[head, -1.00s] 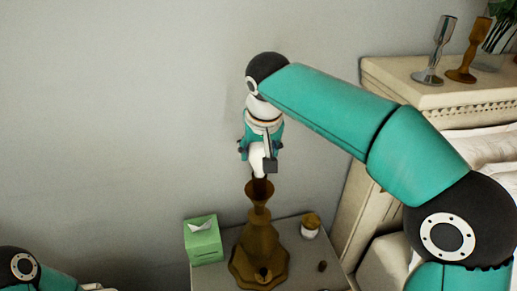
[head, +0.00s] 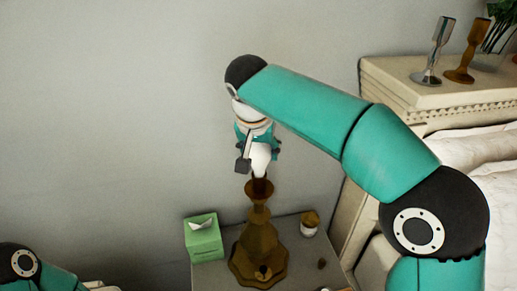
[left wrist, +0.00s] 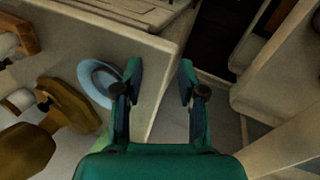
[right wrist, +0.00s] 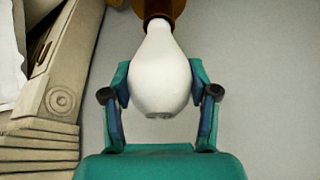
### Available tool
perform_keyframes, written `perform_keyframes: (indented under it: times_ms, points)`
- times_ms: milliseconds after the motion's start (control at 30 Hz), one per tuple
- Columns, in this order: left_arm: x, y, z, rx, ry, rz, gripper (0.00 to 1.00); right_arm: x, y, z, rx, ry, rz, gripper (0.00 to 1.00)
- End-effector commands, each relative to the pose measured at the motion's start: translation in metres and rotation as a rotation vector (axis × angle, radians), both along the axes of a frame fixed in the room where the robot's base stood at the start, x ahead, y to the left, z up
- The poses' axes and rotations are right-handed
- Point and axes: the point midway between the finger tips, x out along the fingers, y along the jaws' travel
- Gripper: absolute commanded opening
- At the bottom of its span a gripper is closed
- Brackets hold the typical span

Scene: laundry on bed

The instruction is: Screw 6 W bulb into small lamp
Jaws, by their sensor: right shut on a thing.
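A white bulb (right wrist: 160,75) is between the fingers of my right gripper (right wrist: 160,92), which is shut on it. In the head view the bulb (head: 260,158) is upright at the top of the brown lamp (head: 260,240), with its lower end at the lamp's socket (head: 259,188). The right wrist view shows the bulb's narrow end meeting the brown socket (right wrist: 158,10); how deep it sits cannot be told. My right gripper (head: 257,150) is directly above the lamp. My left gripper (left wrist: 158,88) is open and empty, low beside the nightstand.
The lamp stands on a nightstand (head: 300,260) with a green tissue box (head: 203,238) and a small jar (head: 310,224). The left wrist view shows a blue round dish (left wrist: 100,82).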

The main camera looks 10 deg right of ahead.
Motion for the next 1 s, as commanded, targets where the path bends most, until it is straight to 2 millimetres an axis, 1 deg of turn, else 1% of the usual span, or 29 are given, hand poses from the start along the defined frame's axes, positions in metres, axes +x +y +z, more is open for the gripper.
perform_keyframes:
  times_ms: [67,167,300,400,500,700,800,867,1000]
  points:
    - [0.0,0.0,0.0,0.0,0.0,0.0,0.4,0.0,0.0,0.0,0.0,0.001,-0.002,0.24]
    - [0.0,0.0,0.004,0.0,0.0,0.0,0.4,0.0,0.001,0.001,0.0,0.002,-0.051,0.24]
    - [0.0,0.0,0.014,0.0,0.0,0.0,0.4,0.0,0.0,0.002,-0.001,0.002,-0.202,0.24]
    - [0.0,0.0,0.017,0.0,0.0,0.0,0.4,0.0,0.0,0.001,-0.001,0.003,-0.275,0.24]
    - [0.0,0.0,0.016,0.0,0.0,0.0,0.4,0.0,0.0,-0.001,0.0,0.001,-0.301,0.24]
    - [0.0,0.0,0.016,0.0,0.0,0.0,0.4,0.0,0.0,-0.001,0.0,0.001,-0.3,0.24]
    - [0.0,0.0,0.019,0.0,0.0,0.0,0.4,0.0,0.0,0.0,0.0,0.001,-0.325,0.24]
    - [0.0,0.0,0.023,0.0,0.0,0.0,0.4,0.0,0.0,0.001,-0.001,0.002,-0.364,0.24]
    - [0.0,0.0,0.029,0.0,0.0,0.0,0.4,0.0,0.0,0.0,-0.002,0.002,-0.516,0.24]
